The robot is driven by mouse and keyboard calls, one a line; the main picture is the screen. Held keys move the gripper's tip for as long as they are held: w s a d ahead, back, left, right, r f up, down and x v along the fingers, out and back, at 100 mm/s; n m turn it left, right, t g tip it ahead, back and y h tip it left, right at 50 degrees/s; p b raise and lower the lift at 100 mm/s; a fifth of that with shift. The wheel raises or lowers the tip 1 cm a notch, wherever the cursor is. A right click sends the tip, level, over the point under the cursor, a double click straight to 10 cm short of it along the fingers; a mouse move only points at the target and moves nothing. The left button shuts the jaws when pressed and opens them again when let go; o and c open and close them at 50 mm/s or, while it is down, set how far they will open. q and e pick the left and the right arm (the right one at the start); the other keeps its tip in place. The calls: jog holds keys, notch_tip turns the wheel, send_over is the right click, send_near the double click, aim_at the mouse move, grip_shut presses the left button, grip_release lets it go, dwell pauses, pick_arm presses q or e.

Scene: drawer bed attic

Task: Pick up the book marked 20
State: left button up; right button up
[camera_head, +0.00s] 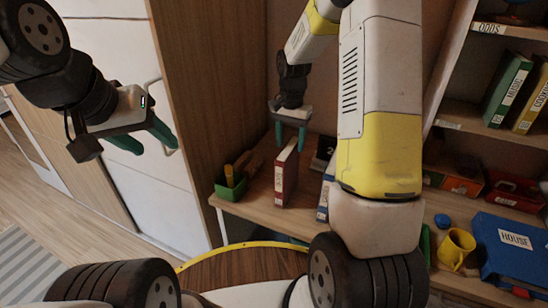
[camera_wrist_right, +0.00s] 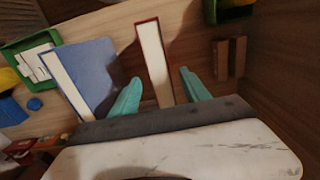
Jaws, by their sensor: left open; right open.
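A red book (camera_head: 286,172) stands upright on the wooden desk, with a white spine label too small to read. No marking 20 is readable on it. My right gripper (camera_head: 290,146) is open just above the red book, pointing down at its top. In the right wrist view the red book (camera_wrist_right: 154,60) lies between the two open green fingers (camera_wrist_right: 162,90); I see no contact. A blue book (camera_wrist_right: 88,72) stands beside it, left of the fingers, and also shows partly behind my arm in the head view (camera_head: 323,204). My left gripper (camera_head: 152,143) is open and empty at the left, away from the desk.
A green box (camera_head: 230,188) stands left of the red book. A dark item (camera_head: 325,150) sits behind it. A wooden cabinet side (camera_head: 210,90) rises at left.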

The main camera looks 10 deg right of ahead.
aim_at(288, 172)
jog(key=f, duration=0.7)
jog(key=shift+s+a+f, duration=0.25)
jog(key=shift+f, duration=0.05)
grip_shut()
dwell(1.1)
